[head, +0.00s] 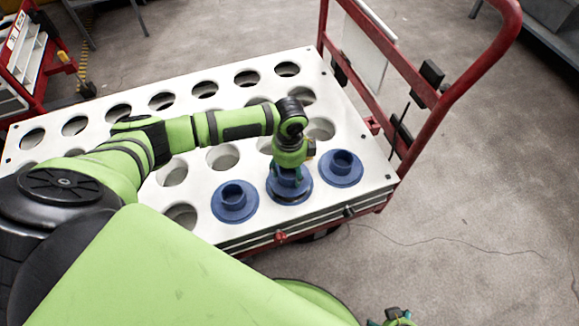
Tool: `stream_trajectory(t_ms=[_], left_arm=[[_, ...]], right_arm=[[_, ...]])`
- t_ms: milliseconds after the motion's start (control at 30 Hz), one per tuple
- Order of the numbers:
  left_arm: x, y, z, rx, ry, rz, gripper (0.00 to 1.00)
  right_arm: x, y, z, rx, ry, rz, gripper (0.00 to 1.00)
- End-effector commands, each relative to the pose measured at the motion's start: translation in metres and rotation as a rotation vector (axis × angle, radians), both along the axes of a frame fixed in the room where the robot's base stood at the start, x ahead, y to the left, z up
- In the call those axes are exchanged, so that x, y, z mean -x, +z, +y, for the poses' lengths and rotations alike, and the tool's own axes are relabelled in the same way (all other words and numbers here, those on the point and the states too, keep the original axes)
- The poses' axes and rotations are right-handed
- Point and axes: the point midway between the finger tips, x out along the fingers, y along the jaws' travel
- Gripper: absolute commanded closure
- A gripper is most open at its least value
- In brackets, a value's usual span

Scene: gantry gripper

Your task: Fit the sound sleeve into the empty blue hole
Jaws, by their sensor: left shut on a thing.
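My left gripper (289,178) points down at the front row of the white board (240,228). It is shut on a blue flanged sleeve (289,192), the middle one of three blue pieces there. A dark band shows under its near rim; I cannot tell whether it is fully seated or slightly raised. A blue flanged piece (235,202) with a raised collar stands to its left, and a similar one (341,169) to its right. The blue hole itself is hidden under the held sleeve. My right gripper (397,318) is cut off at the bottom edge.
The board has several rows of open round holes (222,157) and rests on a cart with a red handle frame (470,75). My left arm crosses the board and hides some holes. A red and white rack (30,60) stands at upper left. Floor at right is clear.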

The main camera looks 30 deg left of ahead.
Motion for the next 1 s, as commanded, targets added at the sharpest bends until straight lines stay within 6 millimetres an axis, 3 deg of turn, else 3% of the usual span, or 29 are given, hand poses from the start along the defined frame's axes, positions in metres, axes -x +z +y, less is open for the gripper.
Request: stream_trajectory(t_ms=[1000], left_arm=[[-0.0001,0.001,-0.0004,0.001,0.0,-0.001,0.79]], right_arm=[[0.0001,0.0108,0.0001,0.0,0.0,0.0,0.11]])
